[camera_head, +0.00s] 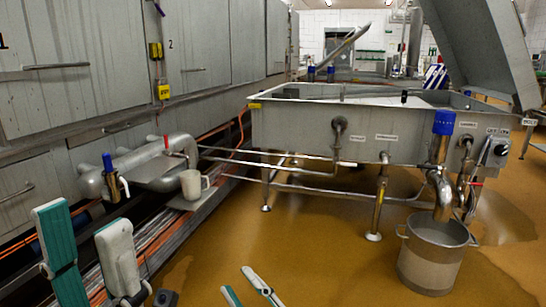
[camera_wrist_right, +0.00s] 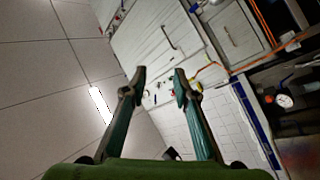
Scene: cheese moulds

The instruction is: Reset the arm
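My left gripper (camera_head: 80,218) shows large at the lower left of the head view. Its two teal and white fingers point up, spread apart with nothing between them. My right gripper (camera_head: 238,281) shows only its fingertips at the bottom edge of the head view; the rest is cut off. In the right wrist view the right gripper (camera_wrist_right: 159,78) has its two teal fingers apart, with an empty gap. That view is tilted and looks past the fingers to a wall and ceiling. Neither gripper touches anything that I can see.
A bucket (camera_head: 431,262) stands on the floor at right, under the outlet pipe of a metal vat (camera_head: 290,128). Grey cabinets (camera_head: 60,90) line the left. The middle floor is clear.

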